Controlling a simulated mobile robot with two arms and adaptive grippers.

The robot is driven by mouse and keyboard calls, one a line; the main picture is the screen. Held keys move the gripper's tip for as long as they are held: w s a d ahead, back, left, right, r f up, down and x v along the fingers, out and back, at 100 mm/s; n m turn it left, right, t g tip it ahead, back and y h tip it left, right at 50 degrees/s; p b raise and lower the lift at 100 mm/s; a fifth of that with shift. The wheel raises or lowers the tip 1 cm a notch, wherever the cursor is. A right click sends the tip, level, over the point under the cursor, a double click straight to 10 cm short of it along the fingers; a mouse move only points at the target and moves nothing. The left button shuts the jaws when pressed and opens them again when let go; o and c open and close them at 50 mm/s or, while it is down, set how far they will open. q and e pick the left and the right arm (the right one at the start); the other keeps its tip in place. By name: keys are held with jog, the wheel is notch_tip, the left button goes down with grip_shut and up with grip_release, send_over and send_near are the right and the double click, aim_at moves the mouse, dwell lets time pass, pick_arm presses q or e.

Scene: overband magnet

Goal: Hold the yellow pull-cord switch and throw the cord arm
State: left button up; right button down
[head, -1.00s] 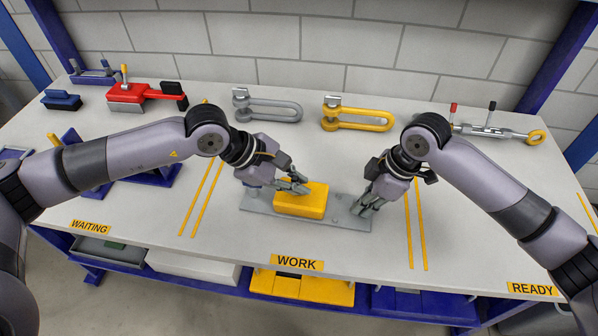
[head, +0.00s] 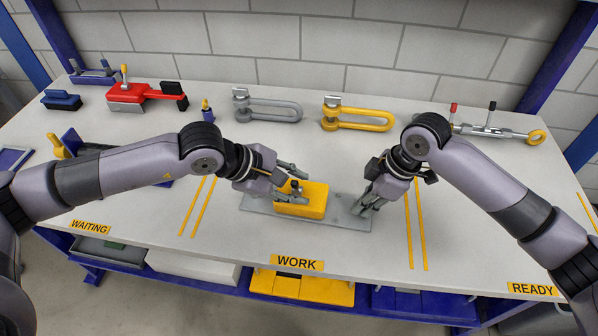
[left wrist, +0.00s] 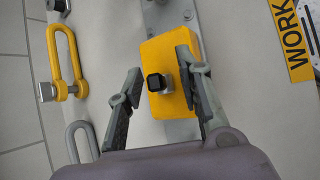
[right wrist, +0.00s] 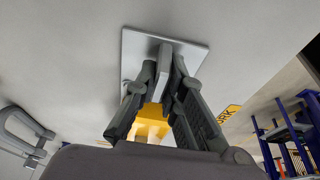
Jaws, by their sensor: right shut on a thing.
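The yellow pull-cord switch (head: 312,207) is a box on a grey base plate (head: 258,204) in the WORK area. In the left wrist view the box (left wrist: 164,112) has a small black-tipped stub (left wrist: 157,82) on its top. My left gripper (head: 296,182) is at the box, fingers spread, with the stub between them but not gripped. My right gripper (head: 361,205) is at the plate's right end. In the right wrist view it is shut on an upright grey tab (right wrist: 163,64) of the plate (right wrist: 137,47). No cord is visible.
Behind stand a grey shackle (head: 268,111), a yellow shackle (head: 358,117), a red tool (head: 128,96) and a small blue piece with a yellow tip (head: 207,111). A rod with a yellow ring (head: 490,130) lies back right. The READY side in front is clear.

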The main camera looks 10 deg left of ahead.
pick_arm(q)
jog(key=s+a+r, duration=0.2)
jog(key=a+r, duration=0.1)
jog(key=r, duration=0.5)
jog(key=s+a+r, duration=0.2)
jog(key=a+r, duration=0.2)
jog(key=r, duration=0.4)
jog(key=shift+r, duration=0.4)
pick_arm(e)
jog(key=c, duration=1.6)
grip_release()
jog(key=shift+r, duration=0.1)
